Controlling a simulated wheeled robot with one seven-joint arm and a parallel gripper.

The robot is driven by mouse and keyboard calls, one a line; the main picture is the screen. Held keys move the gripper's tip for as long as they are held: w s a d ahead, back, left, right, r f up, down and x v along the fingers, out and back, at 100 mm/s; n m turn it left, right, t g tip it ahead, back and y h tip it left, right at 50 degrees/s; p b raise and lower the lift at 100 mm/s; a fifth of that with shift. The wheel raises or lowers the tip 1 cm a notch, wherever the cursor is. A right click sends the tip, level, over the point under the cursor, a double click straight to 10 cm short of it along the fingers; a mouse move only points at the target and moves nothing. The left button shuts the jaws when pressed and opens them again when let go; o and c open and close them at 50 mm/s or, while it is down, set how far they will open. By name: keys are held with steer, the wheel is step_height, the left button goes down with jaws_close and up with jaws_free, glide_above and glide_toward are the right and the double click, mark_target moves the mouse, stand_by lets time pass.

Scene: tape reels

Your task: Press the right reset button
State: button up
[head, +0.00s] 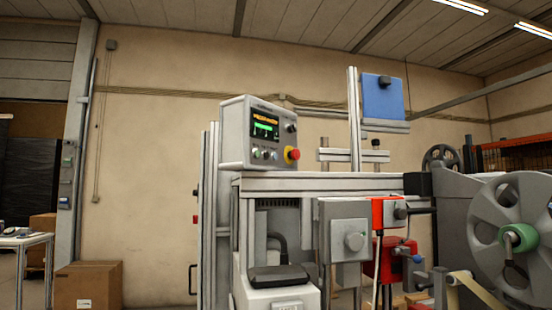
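A grey control box (232,133) stands on top of the machine frame near the middle of the head view. Its face has a lit screen (265,124) with a green bar and yellow text. Below the screen is a row of small round buttons, with a green button (257,153) at the left and a pale button (273,155) at the right. A large red mushroom button (292,155) on a yellow base sits farther right, under a dark knob (291,128). The labels are too small to read, so I cannot tell which are reset buttons. My gripper is not in view.
The machine's metal frame (330,183) runs below the control box. A grey reel (505,230) stands at the right, with red and grey units (345,235) between. A cardboard box (88,286) and a table (22,240) are at the left.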

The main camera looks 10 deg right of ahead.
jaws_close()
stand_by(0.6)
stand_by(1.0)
